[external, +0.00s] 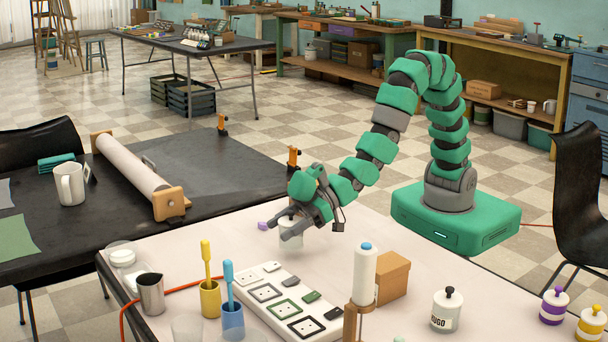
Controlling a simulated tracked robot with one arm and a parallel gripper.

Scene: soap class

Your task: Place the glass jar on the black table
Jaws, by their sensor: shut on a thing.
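My gripper (285,219) is shut on a small pale jar (291,236) with whitish sides. The fingers cover its upper part, and I cannot tell clearly whether it is glass. The jar is upright over the white table (380,233), very near its surface; I cannot tell whether it touches. The black table (225,165) adjoins the white one at the left and lies left of and behind my gripper. Another black-topped table (190,45) stands far back.
A white roller (130,172), a mug (70,184) and orange clamps (293,157) occupy the black table, which has bare room right of the roller.

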